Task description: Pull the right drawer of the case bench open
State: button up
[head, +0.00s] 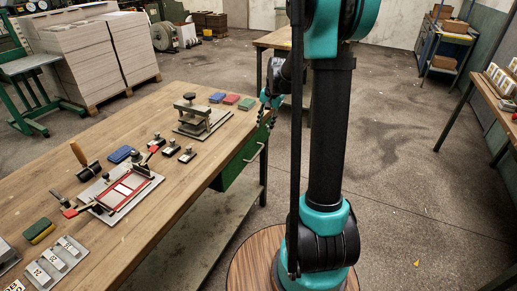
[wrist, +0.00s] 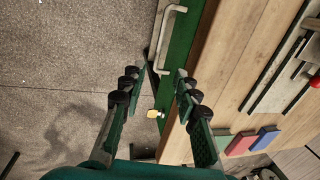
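The case bench (head: 150,215) is a long wooden-topped table on the left in the head view. A green drawer front (head: 238,168) with a pale bar handle (head: 255,153) sits under its edge and looks closed. In the wrist view the green front (wrist: 182,50) runs down the middle, with the handle (wrist: 165,35) near the top. My gripper (wrist: 157,75) is open and empty, its dark fingers spread either side of the handle's near end; contact cannot be told. In the head view my gripper (head: 268,100) is small, beside the bench's far edge, partly behind my arm.
Red, blue and green blocks (head: 231,99) and a metal press (head: 192,118) stand on the bench top near the drawer. Another wooden table (head: 273,38) stands behind my arm. The floor (head: 400,150) to the right is open.

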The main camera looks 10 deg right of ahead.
aim_at(259, 151)
jog(key=f, duration=0.4)
jog(key=w+a+f, duration=0.1)
jog(key=f, duration=0.4)
jog(key=a+f, duration=0.1)
jog(key=f, duration=0.4)
jog(key=shift+w+a+f, duration=0.1)
jog(key=shift+w, duration=0.2)
jog(key=shift+c, duration=0.5)
grip_shut()
